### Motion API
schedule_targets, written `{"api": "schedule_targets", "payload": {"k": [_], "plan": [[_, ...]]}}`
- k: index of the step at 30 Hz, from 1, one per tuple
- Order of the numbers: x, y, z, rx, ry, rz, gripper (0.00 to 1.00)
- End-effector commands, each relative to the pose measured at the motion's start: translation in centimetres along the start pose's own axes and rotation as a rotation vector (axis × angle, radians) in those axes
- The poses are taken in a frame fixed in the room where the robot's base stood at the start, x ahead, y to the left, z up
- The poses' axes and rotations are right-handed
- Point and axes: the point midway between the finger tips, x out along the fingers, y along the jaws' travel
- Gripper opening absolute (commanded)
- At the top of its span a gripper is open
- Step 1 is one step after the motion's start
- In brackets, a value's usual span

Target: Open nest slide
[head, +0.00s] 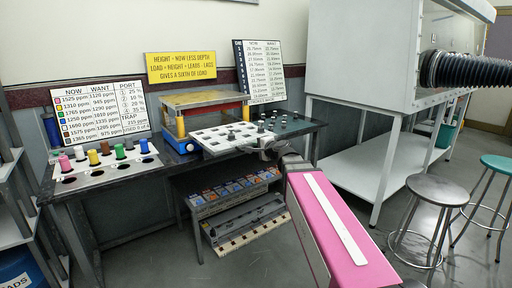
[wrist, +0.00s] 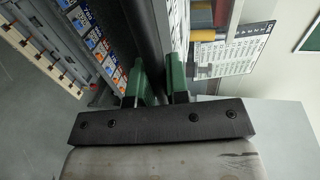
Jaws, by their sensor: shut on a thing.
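The nest slide (head: 212,139) is a white plate with dark round and square spots, on the bench in front of a press-like frame with yellow posts (head: 205,104). It sticks out toward the front of the bench. My gripper (head: 268,146) is at its front right edge, reaching in from the right. In the wrist view the green fingers of my gripper (wrist: 165,84) are close together at the slide's white edge (wrist: 178,22), shut on it or its front part. The exact grasp point is hidden between the fingers.
A rack of coloured packs (head: 230,190) stands below the bench, with a drawer-like tray (head: 245,225) lower down. A panel with coloured plugs (head: 105,167) lies at left. A dark plate with small pieces (head: 288,124) is right of the slide. Stools (head: 440,188) stand at right.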

Motion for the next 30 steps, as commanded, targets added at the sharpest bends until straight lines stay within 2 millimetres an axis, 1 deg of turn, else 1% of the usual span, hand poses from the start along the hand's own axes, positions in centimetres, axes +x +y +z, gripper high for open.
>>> {"api": "schedule_targets", "payload": {"k": [5, 6, 7, 8, 16, 20, 23, 30], "plan": [[0.0, 0.1, 0.0, -0.001, -0.002, 0.001, 0.0], [0.0, 0.1, 0.0, -0.001, -0.002, 0.001, 0.25], [0.0, 0.0, 0.0, -0.001, -0.002, 0.001, 0.35], [0.0, 0.0, 0.0, -0.001, -0.001, 0.001, 0.41], [0.0, 0.0, 0.0, 0.0, -0.001, 0.001, 0.41], [-0.5, 0.0, 0.0, 0.0, 0.0, 0.0, 0.41], [-1.4, 0.0, 0.1, 0.0, 0.0, 0.0, 0.41], [-5.2, 0.0, 0.2, -0.001, 0.001, 0.0, 0.41]]}}
